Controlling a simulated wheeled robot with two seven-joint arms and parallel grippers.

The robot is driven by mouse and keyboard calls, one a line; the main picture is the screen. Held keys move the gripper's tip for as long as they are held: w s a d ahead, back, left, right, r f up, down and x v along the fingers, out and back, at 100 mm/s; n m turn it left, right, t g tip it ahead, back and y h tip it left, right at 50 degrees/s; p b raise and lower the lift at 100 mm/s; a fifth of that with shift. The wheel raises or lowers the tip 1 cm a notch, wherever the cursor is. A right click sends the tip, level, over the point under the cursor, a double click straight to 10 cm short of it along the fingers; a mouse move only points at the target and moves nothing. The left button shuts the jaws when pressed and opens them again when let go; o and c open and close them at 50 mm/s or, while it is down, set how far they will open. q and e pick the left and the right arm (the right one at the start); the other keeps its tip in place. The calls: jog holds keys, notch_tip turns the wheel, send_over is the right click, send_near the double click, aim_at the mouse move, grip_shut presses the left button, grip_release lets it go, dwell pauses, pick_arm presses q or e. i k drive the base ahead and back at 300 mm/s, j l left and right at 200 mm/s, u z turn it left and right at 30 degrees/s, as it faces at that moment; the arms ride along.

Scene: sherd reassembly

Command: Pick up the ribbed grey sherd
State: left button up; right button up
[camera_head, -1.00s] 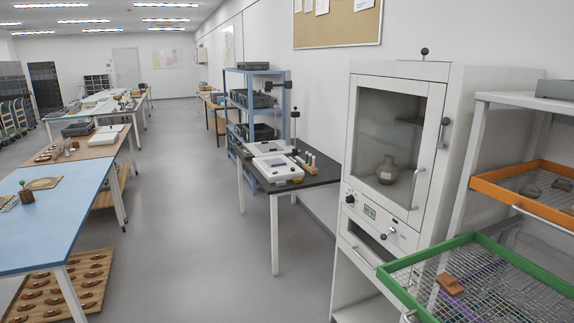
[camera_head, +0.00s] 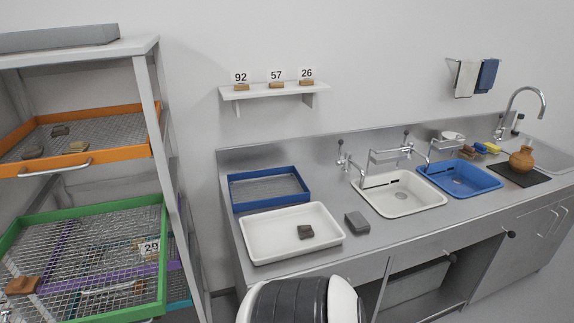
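I cannot tell which piece is the ribbed grey sherd, as ribs are too small to make out. A dark grey-brown sherd (camera_head: 305,231) lies in the white tray (camera_head: 268,251) on the steel counter. In the orange-framed mesh tray (camera_head: 112,154) on the shelf at left lie a grey sherd (camera_head: 32,151), a dark sherd (camera_head: 60,130) and a tan sherd (camera_head: 77,146). Neither of my grippers shows in the view.
A blue mesh tray (camera_head: 233,191) and a grey block (camera_head: 357,222) stand near the white tray. A white basin (camera_head: 400,203) and a blue basin (camera_head: 463,187) are further right. A green-framed rack (camera_head: 117,206) holds a brown piece (camera_head: 22,286). Several numbered tags stand on a wall shelf (camera_head: 280,89).

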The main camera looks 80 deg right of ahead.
aim_at(305, 231)
jog(key=z, duration=2.75)
